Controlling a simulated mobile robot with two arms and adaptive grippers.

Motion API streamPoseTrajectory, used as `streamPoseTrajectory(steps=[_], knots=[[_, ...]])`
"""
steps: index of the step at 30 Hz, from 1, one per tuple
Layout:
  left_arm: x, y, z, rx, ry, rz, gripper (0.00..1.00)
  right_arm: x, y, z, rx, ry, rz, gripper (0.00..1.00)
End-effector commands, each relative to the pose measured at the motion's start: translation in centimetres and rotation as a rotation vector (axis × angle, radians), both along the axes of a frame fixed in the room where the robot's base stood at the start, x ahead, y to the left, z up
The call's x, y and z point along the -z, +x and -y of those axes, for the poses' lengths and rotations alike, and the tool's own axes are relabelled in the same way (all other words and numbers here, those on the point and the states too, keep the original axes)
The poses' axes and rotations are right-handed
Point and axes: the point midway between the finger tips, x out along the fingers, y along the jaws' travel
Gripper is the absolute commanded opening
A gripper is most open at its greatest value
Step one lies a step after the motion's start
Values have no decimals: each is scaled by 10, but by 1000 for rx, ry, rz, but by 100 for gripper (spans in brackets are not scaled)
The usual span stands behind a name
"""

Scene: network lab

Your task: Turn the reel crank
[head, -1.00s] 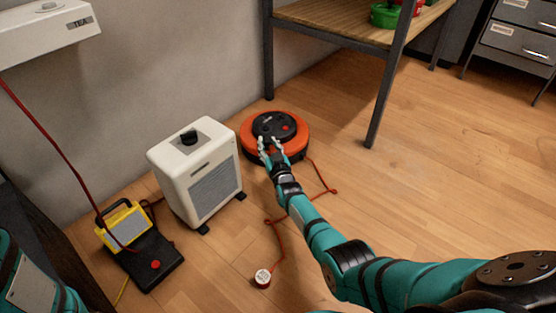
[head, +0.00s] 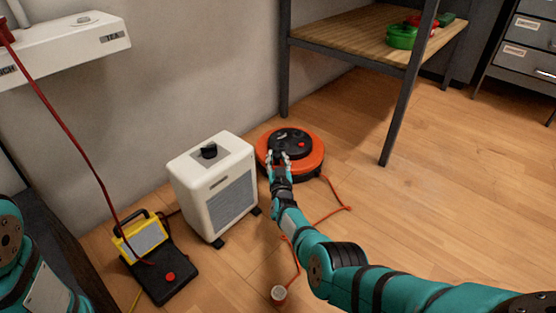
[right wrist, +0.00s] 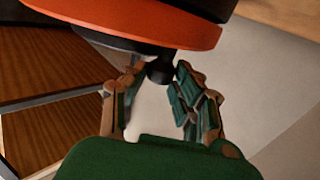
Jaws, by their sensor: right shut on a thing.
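The reel (head: 317,161) is an orange and black drum lying flat on the wooden floor, its black top facing up. My right gripper (head: 279,159) reaches its near left side in the head view. In the right wrist view, a small black crank knob (right wrist: 160,72) hangs by the orange reel rim (right wrist: 150,18), and the fingers of my right gripper (right wrist: 157,78) are closed around it. In the head view the fingers hide the knob. My left gripper is out of view; only part of the left arm shows at the left edge.
A white heater (head: 217,184) stands left of the reel. A yellow lamp (head: 142,234) on a black base (head: 165,281) is farther left. A shelf leg (head: 408,90) rises to the right. An orange cord (head: 328,215) runs to a plug (head: 279,295). Floor at right is clear.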

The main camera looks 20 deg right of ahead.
Motion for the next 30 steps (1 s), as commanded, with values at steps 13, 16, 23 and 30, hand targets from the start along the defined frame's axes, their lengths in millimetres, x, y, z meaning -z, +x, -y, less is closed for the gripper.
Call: streamPoseTrajectory(steps=[13,16,23,30], knots=[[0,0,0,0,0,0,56,2,-1,-3,-5,3,-4,50],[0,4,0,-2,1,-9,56,2,0,-2,-4,3,-3,50],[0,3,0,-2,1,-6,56,1,-1,0,-9,1,-2,50],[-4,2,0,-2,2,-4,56,1,-14,9,-80,-7,-3,50]])
